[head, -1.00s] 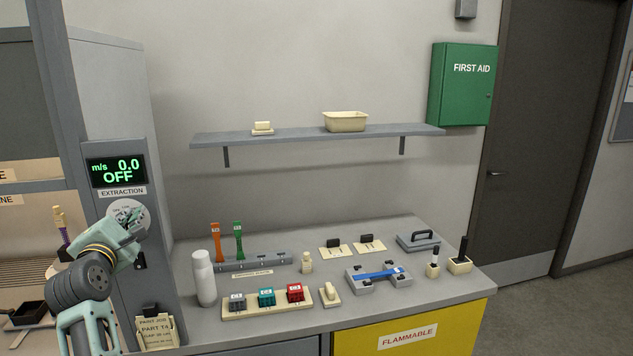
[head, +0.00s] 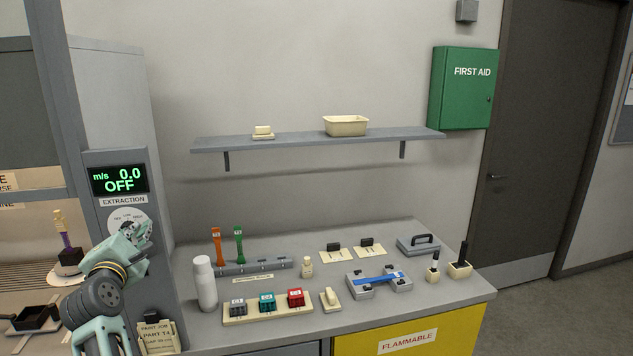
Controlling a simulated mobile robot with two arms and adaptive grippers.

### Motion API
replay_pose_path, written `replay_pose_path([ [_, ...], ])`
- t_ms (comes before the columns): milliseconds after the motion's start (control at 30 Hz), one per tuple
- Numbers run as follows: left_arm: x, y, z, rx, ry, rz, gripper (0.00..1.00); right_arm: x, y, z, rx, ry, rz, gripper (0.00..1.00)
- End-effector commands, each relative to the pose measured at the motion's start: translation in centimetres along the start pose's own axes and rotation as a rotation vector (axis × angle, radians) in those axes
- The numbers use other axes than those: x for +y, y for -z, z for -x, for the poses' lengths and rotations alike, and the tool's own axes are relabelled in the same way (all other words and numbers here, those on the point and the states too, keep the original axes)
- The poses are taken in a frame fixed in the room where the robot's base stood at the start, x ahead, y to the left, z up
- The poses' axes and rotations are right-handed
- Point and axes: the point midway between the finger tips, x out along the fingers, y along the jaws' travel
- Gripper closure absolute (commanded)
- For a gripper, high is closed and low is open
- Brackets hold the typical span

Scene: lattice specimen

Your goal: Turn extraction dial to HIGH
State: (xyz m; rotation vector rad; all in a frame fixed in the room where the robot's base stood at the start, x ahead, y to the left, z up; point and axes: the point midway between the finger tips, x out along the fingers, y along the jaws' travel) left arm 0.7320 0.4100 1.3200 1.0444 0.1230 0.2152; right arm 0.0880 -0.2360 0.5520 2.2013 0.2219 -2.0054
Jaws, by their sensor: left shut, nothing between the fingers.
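The extraction dial (head: 124,215) is a pale round plate with markings on the grey panel at the left, under the EXTRACTION label. Its upper left part shows; its lower right part is hidden behind my left gripper. The display (head: 119,180) above it reads "m/s 0.0 OFF". My left gripper (head: 136,232) is shut with nothing in it, in front of the dial's lower right side. Whether its fingertips touch the dial, I cannot tell. My right gripper is not in view.
The grey bench holds a white bottle (head: 204,283), a tray with coloured blocks (head: 267,309), and a blue-barred fixture (head: 379,281). A shelf (head: 318,138) hangs above. At far left, the open cabinet holds a dark pan (head: 35,317).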

Motion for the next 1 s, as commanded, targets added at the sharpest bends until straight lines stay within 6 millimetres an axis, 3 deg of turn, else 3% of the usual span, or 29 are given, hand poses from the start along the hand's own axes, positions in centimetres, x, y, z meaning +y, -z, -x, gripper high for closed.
replay_pose_path([
  [500, -1.3, 0.5, 0.0, 0.004, 0.006, 0.001, 1.0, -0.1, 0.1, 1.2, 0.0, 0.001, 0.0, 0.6],
  [1000, -1.2, 0.5, 0.0, 0.004, 0.001, 0.001, 1.0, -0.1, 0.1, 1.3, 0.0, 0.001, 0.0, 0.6],
])
